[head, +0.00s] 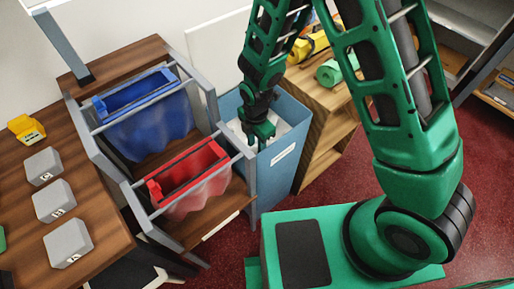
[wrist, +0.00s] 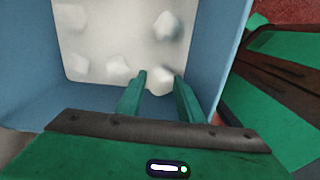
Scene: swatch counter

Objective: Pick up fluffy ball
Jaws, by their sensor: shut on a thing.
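My gripper (head: 258,136) reaches down into the blue bin (head: 274,185) in the head view. In the wrist view my gripper (wrist: 160,77) is shut on a small white fluffy ball (wrist: 159,83), which sits between the two green fingers near their tips. Several other white fluffy balls, such as one at the upper right (wrist: 166,25) and one left of the fingers (wrist: 117,68), lie on the pale floor of the bin. The fingers hide part of the held ball's sides. In the head view the fingers and held ball are too small to make out.
A rack with a blue bag (head: 150,125) and a red bag (head: 190,180) stands left of the bin. A wooden shelf (head: 318,130) with a green roll (head: 335,70) stands to its right. Grey boxes (head: 54,201) and a yellow item (head: 27,129) sit on the counter.

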